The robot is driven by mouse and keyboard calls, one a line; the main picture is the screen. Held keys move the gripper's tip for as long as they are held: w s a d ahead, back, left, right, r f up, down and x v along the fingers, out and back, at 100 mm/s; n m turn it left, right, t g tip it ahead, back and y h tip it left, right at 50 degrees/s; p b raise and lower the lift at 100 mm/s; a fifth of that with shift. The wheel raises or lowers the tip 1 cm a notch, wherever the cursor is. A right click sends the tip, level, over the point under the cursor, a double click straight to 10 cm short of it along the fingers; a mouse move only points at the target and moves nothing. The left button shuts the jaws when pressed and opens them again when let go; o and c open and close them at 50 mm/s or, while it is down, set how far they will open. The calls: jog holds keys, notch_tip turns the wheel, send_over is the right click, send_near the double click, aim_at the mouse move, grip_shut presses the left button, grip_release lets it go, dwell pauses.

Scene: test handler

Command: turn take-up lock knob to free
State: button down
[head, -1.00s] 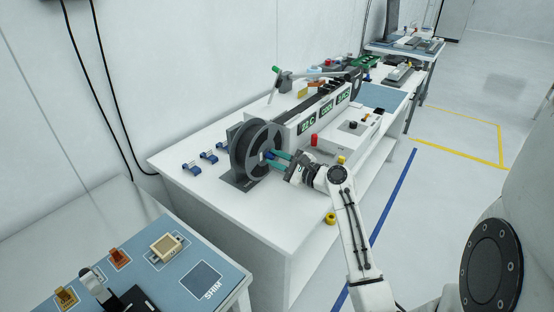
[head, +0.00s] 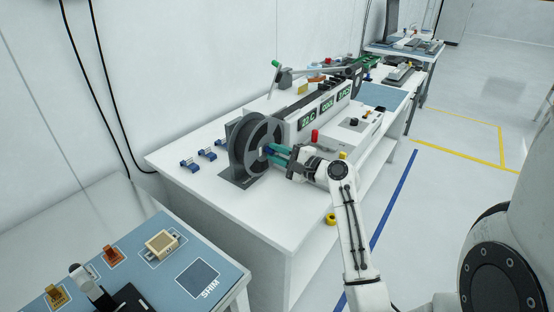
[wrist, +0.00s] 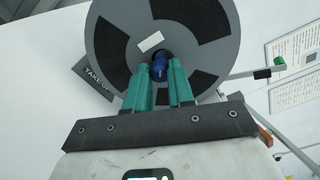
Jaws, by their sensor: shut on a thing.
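The take-up reel (head: 258,145) is a dark grey spoked disc on a stand at the near end of the white bench. It fills the top of the wrist view (wrist: 215,55). The blue lock knob (wrist: 159,68) sits at the reel's hub, just below a white label. My gripper (head: 268,151) reaches the hub from the right. In the wrist view its two green fingers (wrist: 162,72) are shut on the knob, one on each side. The knob's base and any free or lock marking are hidden or too small to read.
Blue clips (head: 206,154) lie left of the reel. A blue mat (head: 198,278) with parts lies on the near table. A plate reads TAKE-UP (wrist: 94,76).

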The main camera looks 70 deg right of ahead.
jog(key=n+b, duration=0.5)
jog(key=n, duration=0.1)
jog(key=shift+f+n, duration=0.1)
jog(key=shift+n, duration=0.2)
jog(key=n+b, duration=0.5)
jog(key=n, duration=0.1)
jog(key=n+b, duration=0.2)
jog(key=n, duration=0.1)
jog(key=n+b, duration=0.3)
jog(key=shift+a+r+n, duration=0.1)
jog(key=shift+r+n, duration=0.1)
jog(key=shift+n, duration=0.1)
jog(key=n+b, duration=0.3)
jog(key=n, duration=0.2)
jog(key=shift+a+r+n+b, duration=0.1)
jog(key=shift+r+n+b, duration=0.05)
jog(key=shift+n+b, duration=0.2)
jog(key=c, duration=1)
grip_release()
jog(key=shift+r, duration=0.15)
jog(key=v, duration=1)
jog(key=shift+s, duration=0.35)
